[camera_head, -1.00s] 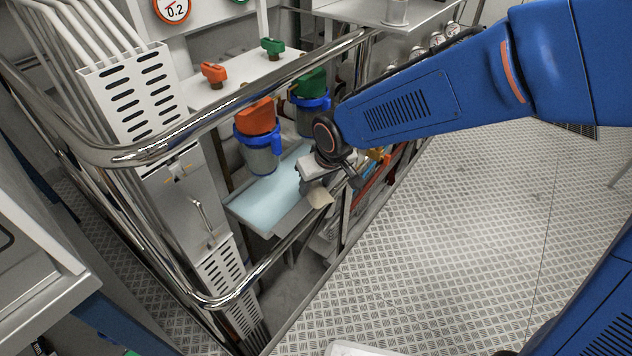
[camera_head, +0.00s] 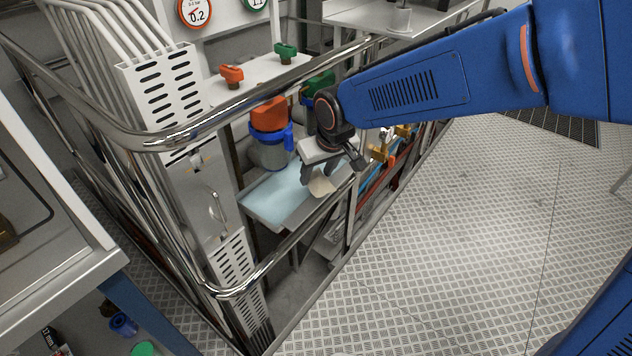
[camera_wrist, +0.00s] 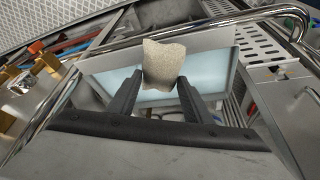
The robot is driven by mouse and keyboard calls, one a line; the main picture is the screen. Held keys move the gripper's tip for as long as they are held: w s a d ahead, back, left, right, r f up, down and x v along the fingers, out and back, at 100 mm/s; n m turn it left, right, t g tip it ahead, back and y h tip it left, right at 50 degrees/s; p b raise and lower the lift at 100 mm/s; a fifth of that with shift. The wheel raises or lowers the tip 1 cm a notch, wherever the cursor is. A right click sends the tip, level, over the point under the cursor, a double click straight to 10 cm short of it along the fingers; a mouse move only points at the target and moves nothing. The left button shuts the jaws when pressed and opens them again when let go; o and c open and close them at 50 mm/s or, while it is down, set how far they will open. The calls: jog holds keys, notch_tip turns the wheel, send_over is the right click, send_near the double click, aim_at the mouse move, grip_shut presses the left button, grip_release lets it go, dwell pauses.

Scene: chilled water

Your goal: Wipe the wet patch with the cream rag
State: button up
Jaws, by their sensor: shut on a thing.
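The cream rag (camera_head: 321,186) is held in my gripper (camera_head: 318,179), over the right part of a shallow tray with a pale blue wet surface (camera_head: 279,199). In the wrist view the rag (camera_wrist: 163,63) sits between the two dark fingertips of my gripper (camera_wrist: 159,82). The pale blue surface (camera_wrist: 215,73) shows behind and on both sides of it. I cannot tell whether the rag touches the tray. The outline of the wet patch is not distinct from the blue surface.
A chrome rail (camera_head: 200,128) curves in front of the tray and above it. A filter housing with an orange top (camera_head: 268,116) stands at the tray's back. A white slotted panel (camera_head: 163,100) is at left. Brass valves (camera_head: 381,152) are at right. Open plate floor (camera_head: 450,240) lies right.

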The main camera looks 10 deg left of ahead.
jog(key=shift+r, duration=1.4)
